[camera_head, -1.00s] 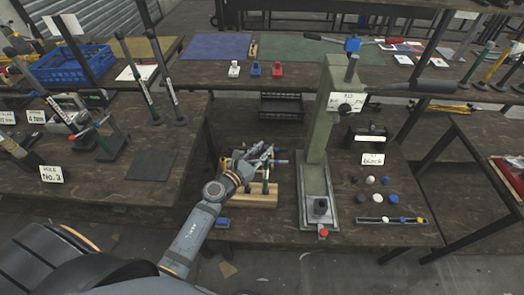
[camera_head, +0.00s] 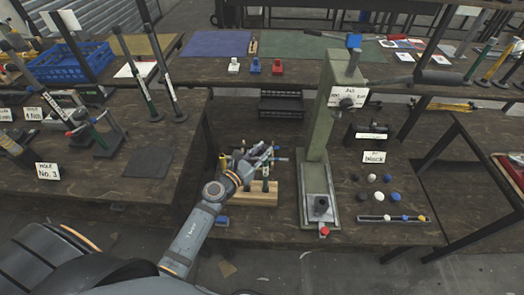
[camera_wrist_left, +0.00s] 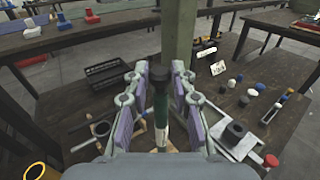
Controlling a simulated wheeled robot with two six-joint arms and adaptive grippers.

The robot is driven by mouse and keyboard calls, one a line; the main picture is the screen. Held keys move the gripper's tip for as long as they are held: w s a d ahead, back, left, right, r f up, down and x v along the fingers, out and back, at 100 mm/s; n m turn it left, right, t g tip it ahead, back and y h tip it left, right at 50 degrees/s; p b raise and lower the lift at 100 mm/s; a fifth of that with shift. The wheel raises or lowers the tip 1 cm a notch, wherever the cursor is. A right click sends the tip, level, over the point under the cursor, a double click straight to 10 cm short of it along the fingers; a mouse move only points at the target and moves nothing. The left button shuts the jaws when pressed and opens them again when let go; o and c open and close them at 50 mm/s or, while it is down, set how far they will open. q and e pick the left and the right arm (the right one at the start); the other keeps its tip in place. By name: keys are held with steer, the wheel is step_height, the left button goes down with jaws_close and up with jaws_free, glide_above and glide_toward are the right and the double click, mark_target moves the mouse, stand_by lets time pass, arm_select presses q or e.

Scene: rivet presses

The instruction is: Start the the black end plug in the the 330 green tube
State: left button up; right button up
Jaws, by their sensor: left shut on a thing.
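My left gripper (camera_head: 266,158) is low over the middle bench, left of the green press. In the left wrist view its two fingers (camera_wrist_left: 159,70) stand on either side of a black end plug (camera_wrist_left: 159,76), shut on it. A green tube (camera_wrist_left: 161,122) with pale marks runs directly below the plug, roughly in line with it. Whether the plug's lower end is inside the tube or only touching its top cannot be told. In the head view the tube (camera_head: 266,177) stands upright at a wooden block (camera_head: 254,199), partly hidden by my gripper. My right gripper is not in view.
The green press (camera_head: 316,130) stands just right of my gripper. Several black, white and blue plugs (camera_head: 374,178) lie right of it, near a strip with coloured pieces (camera_head: 392,218). A black tray (camera_head: 282,106) is behind. Left bench (camera_head: 110,185) holds tools.

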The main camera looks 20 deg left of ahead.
arm_select(q)
steer(key=shift+f, duration=0.25)
steer(key=shift+s, duration=0.1)
steer(key=o, duration=0.8)
steer(key=v, duration=1.2)
stand_by(0.3)
